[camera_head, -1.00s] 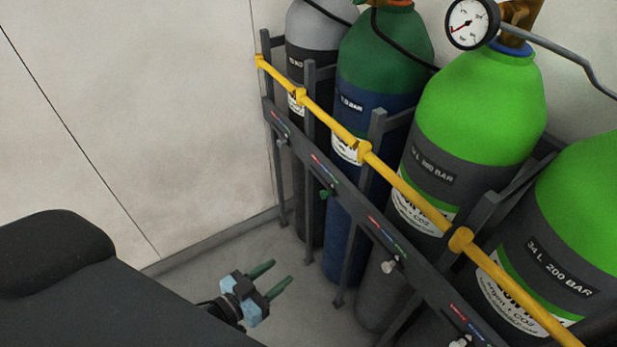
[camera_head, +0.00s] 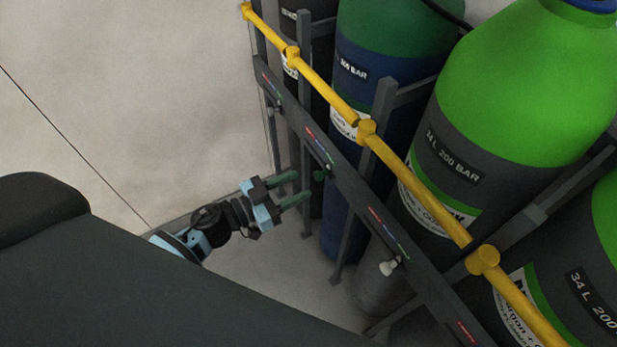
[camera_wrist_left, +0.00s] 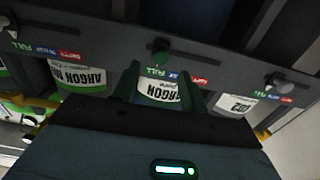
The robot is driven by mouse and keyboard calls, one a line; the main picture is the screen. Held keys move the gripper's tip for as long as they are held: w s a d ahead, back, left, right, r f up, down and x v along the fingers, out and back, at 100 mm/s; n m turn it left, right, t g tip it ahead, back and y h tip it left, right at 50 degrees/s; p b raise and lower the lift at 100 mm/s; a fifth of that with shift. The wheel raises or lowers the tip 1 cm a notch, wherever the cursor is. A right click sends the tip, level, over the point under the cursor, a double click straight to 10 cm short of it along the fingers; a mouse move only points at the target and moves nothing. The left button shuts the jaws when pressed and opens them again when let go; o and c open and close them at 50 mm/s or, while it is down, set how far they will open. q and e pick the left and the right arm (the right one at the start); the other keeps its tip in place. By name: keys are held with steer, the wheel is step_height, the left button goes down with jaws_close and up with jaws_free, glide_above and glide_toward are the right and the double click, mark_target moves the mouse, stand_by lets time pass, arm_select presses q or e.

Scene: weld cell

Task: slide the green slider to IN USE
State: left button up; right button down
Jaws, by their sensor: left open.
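The green slider (camera_head: 319,174) sits on the dark rail (camera_head: 345,180) in front of the blue-bodied, green-topped cylinder (camera_head: 362,85). In the left wrist view the green slider (camera_wrist_left: 160,48) is by the green FULL label (camera_wrist_left: 155,71), with blue and red labels to its right. My left gripper (camera_head: 300,188) is open and empty, its two green fingers pointing at the rail just left of the slider. In the left wrist view the fingers (camera_wrist_left: 158,88) stand apart, with the slider beyond and between them. They seem not to touch it. My right gripper is not in view.
Other sliders, such as a pale one (camera_head: 388,267), sit along the same rail. A yellow bar (camera_head: 420,200) runs above the rail in front of several cylinders. A wall (camera_head: 130,90) stands at the left. The floor (camera_head: 270,270) below the gripper is clear.

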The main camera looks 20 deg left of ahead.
mark_target(316, 177)
arm_select(q)
steer(key=shift+x, duration=2.15)
jaws_close()
